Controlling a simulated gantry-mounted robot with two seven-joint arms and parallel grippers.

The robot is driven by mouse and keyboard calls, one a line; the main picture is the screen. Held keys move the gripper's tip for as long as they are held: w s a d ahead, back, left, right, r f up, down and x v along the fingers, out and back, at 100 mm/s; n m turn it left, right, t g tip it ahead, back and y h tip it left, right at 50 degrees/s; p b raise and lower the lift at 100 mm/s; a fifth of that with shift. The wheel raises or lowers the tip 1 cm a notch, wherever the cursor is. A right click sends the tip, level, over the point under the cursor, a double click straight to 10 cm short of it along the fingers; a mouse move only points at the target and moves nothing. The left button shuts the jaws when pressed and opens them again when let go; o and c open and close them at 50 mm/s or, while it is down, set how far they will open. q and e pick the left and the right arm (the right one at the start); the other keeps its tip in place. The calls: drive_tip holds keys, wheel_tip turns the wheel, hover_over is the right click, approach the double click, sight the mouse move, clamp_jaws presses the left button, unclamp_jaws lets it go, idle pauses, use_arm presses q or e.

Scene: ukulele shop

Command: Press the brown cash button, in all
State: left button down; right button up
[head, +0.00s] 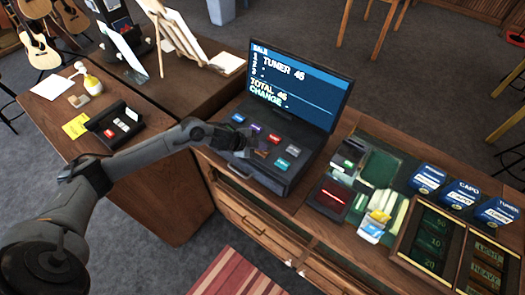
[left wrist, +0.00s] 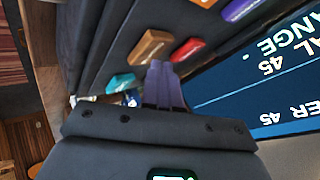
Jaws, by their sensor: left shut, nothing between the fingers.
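The cash register (head: 270,182) stands on the counter, its screen (head: 298,82) showing a tuner line, a total of 45 and a blank change line. The brown button (left wrist: 150,46) is clear in the left wrist view, between the red button (left wrist: 187,49) and the teal button (left wrist: 120,82). In the head view my gripper partly hides it. My left gripper (head: 254,146) is shut and empty over the keys. Its fingertips (left wrist: 160,68) appear right beside the brown button; I cannot tell whether they touch it. My right gripper is not in view.
Blue (head: 238,118), purple (head: 256,127) and grey (head: 292,149) keys lie close around. The raised screen stands behind the keys. A card reader (head: 332,199) and boxes are to the right. A small black terminal (head: 116,124) sits on the left counter.

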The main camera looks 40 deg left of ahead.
sight(261, 153)
use_arm(q)
drive_tip(key=shift+f, duration=0.15)
idle(0.5)
drive_tip(key=shift+f, duration=0.35)
drive_tip(key=shift+r, duration=0.15)
idle(0.4)
drive_tip(key=shift+r+p, duration=0.75)
drive_tip(key=shift+r, duration=0.05)
drive_tip(key=shift+r, duration=0.1)
wheel_tip(261, 153, up, 5)
drive_tip(key=p, duration=0.5)
drive_tip(key=shift+d, duration=0.1)
idle(0.5)
